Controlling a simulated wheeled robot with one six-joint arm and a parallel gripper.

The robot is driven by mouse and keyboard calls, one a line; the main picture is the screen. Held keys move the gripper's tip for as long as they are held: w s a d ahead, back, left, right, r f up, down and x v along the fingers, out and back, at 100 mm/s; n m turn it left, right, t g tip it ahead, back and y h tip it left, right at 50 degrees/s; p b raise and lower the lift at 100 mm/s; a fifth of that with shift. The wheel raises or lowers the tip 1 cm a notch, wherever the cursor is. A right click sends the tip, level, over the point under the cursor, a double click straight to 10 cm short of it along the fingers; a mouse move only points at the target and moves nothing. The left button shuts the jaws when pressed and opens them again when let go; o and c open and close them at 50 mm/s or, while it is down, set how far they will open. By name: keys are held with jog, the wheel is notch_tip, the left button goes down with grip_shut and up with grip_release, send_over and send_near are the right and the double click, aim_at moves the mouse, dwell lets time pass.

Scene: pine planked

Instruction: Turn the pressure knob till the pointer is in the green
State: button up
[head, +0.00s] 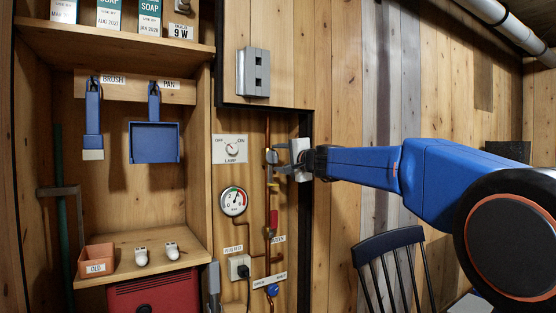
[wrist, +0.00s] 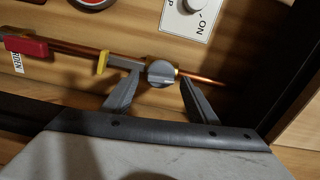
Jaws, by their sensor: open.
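The grey round knob (wrist: 160,73) sits on a copper pipe with brass fittings. In the head view the knob (head: 271,156) is small and partly hidden by my gripper. My gripper (head: 277,165) is open at the pipe. In the wrist view its two fingers (wrist: 159,82) stand on either side of the knob, with gaps showing, so it is not gripped. The round pressure gauge (head: 233,201) with a white face and a green arc hangs lower left of the knob. Its pointer is too small to read surely. Only the gauge's edge (wrist: 93,3) shows in the wrist view.
A lamp switch plate (head: 230,149) is left of the knob. A red handle (head: 274,222) and a blue knob (head: 272,290) are lower along the pipes. A yellow lever (wrist: 102,62) is beside the grey knob. A dark chair (head: 392,262) stands below my arm.

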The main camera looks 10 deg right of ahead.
jog(key=v, duration=1.6)
jog(key=shift+s, duration=0.2)
jog(key=s+a+f+n+g, duration=0.3)
jog(key=s+a+f+n, duration=0.1)
jog(key=s+f, duration=0.5)
jog(key=s+a+f+n+g, duration=0.35)
jog(key=s+f, duration=0.35)
jog(key=f, duration=0.5)
jog(key=s+d+f+n+g+h, duration=0.2)
jog(key=s+d+f+g, duration=0.1)
jog(key=s+f, duration=0.7)
jog(key=s+d+f+n+g+h, duration=0.3)
jog(key=s+d+f, duration=0.2)
jog(key=s+f, duration=0.6)
notch_tip(320, 180, down, 2)
jog(key=shift+s+d+f+n+h, duration=0.1)
jog(key=shift+s+d+n+h, duration=0.05)
jog(key=shift+s+n+h, duration=0.15)
